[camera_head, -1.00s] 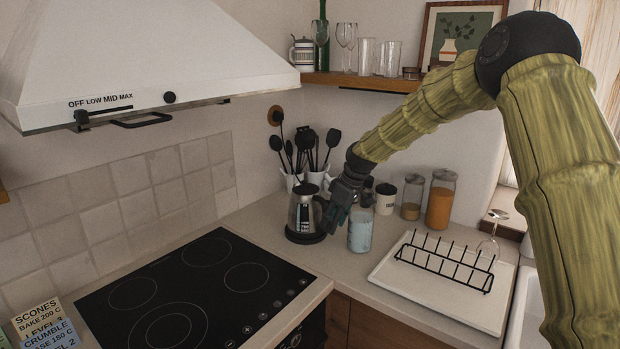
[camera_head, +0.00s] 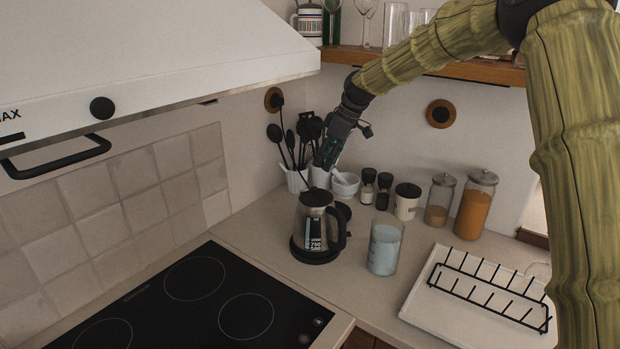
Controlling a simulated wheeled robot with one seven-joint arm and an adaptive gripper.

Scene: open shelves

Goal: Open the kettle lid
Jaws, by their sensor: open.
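The kettle (camera_head: 311,228) stands upright on its black base on the counter, just beyond the hob's right corner. Its body is clear and metallic with volume marks, and its black handle (camera_head: 338,230) faces right. The black kettle lid (camera_head: 316,196) lies flat on top and looks closed. My gripper (camera_head: 322,163) is above the lid, pointing down, apart from it in the picture. It is open and holds nothing that I can see. The fingertips are small and dark, so their exact gap to the lid is hard to judge.
A glass jar of pale blue contents (camera_head: 384,248) stands close right of the kettle. Utensils in a white holder (camera_head: 297,180), a mortar (camera_head: 345,186) and several jars line the wall. The black hob (camera_head: 200,300) lies left, a dish rack (camera_head: 490,290) right. The range hood (camera_head: 150,60) overhangs left.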

